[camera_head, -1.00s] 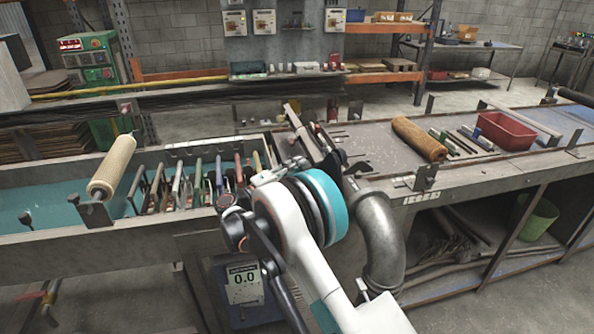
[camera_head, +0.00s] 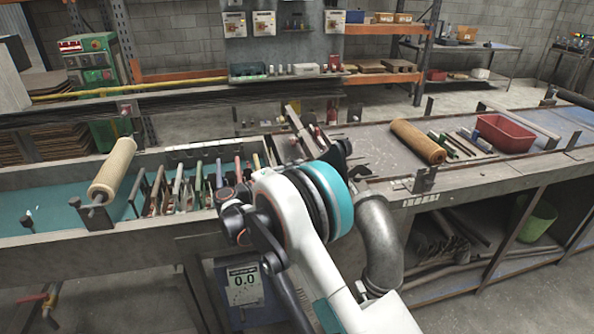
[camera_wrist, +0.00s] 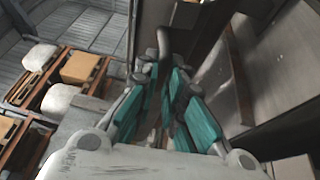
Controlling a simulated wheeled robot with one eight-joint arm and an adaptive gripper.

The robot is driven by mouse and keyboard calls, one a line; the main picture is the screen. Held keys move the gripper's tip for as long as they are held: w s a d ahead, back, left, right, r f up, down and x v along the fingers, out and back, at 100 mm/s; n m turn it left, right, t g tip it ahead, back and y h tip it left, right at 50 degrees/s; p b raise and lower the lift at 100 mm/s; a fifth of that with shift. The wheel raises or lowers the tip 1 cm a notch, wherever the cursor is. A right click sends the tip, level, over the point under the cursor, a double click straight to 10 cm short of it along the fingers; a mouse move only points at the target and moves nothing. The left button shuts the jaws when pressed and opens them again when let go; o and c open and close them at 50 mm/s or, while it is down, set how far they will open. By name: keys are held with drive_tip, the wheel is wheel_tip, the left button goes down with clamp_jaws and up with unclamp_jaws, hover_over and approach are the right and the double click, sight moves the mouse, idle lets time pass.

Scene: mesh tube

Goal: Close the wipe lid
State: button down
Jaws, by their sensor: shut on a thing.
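My gripper (camera_wrist: 160,72) has teal-padded fingers, drawn close together in the wrist view. They are shut around a thin dark handle (camera_wrist: 163,42) that runs up from between the fingertips. What the handle joins to is hidden by the fingers and blur. In the head view my gripper is hidden behind my own arm's white and teal joint. A tilted metal flap with bars (camera_head: 301,130) stands up just beyond that joint, by the end of the trough. It may be the wipe lid, but I cannot tell for sure.
A trough (camera_head: 60,222) with teal liquid and a row of coloured handles lies left, with a roller (camera_head: 112,168) across it. A bench with a brown roller (camera_head: 418,141) and red tray (camera_head: 506,133) lies right. A thick grey pipe (camera_head: 380,235) bends close beside my arm.

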sight(314, 154)
drive_tip(key=shift+d+r+g+p, duration=0.2)
drive_tip(key=shift+r+g+p, duration=0.1)
drive_tip(key=shift+r, duration=0.3)
drive_tip(key=d+r+m+g+y+p, duration=0.1)
drive_tip(key=y+p, duration=0.1)
drive_tip(key=w+d+r+g+y+p, duration=0.1)
drive_tip(key=d+r+y+p, duration=0.1)
drive_tip(key=d+r+m+g+y+p, duration=0.1)
drive_tip(key=r+y+p, duration=0.1)
drive_tip(key=shift+w+d+r+m, duration=0.1)
drive_tip(key=shift+w+d+m, duration=0.1)
drive_tip(key=shift+d+m, duration=0.1)
drive_tip(key=w+d+f+m+g+y+p, duration=0.1)
drive_tip(key=w+d+m+g+y+p, duration=0.1)
drive_tip(key=d+y, duration=0.7)
drive_tip(key=shift+w+d+f+g, duration=0.2)
drive_tip(key=shift+w+d+g, duration=0.55)
drive_tip(key=shift+d, duration=0.5)
drive_tip(key=shift+s+d, duration=0.1)
drive_tip(key=shift+s, duration=0.05)
